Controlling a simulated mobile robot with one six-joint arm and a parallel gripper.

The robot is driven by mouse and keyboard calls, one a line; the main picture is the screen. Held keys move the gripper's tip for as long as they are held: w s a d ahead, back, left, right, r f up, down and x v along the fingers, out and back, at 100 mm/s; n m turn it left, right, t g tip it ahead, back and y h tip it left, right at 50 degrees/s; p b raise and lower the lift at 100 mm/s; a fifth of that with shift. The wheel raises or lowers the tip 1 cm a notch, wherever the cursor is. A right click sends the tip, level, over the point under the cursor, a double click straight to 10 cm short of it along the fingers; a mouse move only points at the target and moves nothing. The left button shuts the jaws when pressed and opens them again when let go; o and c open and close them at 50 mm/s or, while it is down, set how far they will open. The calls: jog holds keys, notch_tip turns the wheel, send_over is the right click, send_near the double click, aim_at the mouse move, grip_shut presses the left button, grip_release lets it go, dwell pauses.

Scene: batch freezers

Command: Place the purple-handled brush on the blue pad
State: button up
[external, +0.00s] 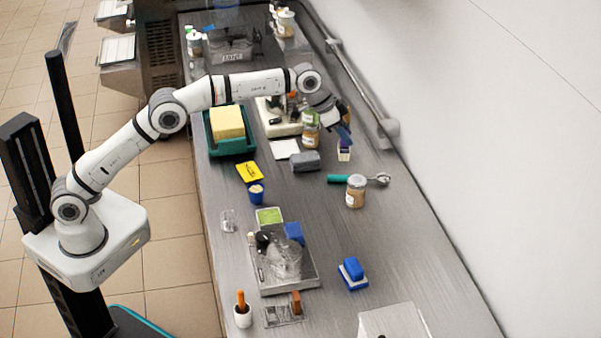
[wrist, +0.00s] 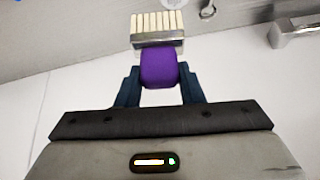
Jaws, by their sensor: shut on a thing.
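My gripper (external: 343,136) is shut on the purple handle of a brush (external: 344,151), near the far right side of the steel counter. The wrist view shows the purple handle (wrist: 159,69) between the dark blue fingers, with the metal band and cream bristles beyond them. In the external view the bristles point down; whether they touch the counter I cannot tell. A blue block on a flat white-and-blue base (external: 353,273) sits nearer on the counter, at the right. Another blue piece (external: 293,233) stands on a grey tray. I cannot tell for sure which is the blue pad.
A jar (external: 356,191) and a green-handled scoop (external: 345,179) lie between the brush and the blue block. A grey block (external: 305,161) and another jar (external: 310,134) are left of my gripper. A rail (external: 355,85) runs along the wall. The counter around the blue block is mostly clear.

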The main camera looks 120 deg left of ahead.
jog(key=w+d+f+m, duration=0.1)
jog(key=w+d+f, duration=0.2)
jog(key=w+d, duration=0.65)
jog(key=w+d+f+m, duration=0.1)
jog(key=w+d+f, duration=0.1)
jog(key=w+d, duration=0.8)
jog(key=shift+t+h, duration=0.3)
jog(key=shift+h, duration=0.1)
jog(key=shift+s+d+f+p, duration=0.25)
jog(key=shift+s+d+f, duration=0.3)
jog(key=shift+f, duration=1.25)
jog(key=shift+s+d+f+p, duration=0.2)
jog(key=shift+s+d+f, duration=0.35)
jog(key=shift+f, duration=1.2)
jog(key=shift+s+d+f+p, duration=0.25)
jog(key=shift+s+d+f, duration=0.25)
jog(key=shift+f, duration=1.3)
jog(key=o, duration=1)
jog(key=shift+w+d, duration=0.1)
jog(key=shift+w, duration=0.05)
jog(key=shift+r, duration=0.3)
jog(key=b+v, duration=0.2)
jog(key=v, duration=1)
jog(key=shift+b, duration=0.35)
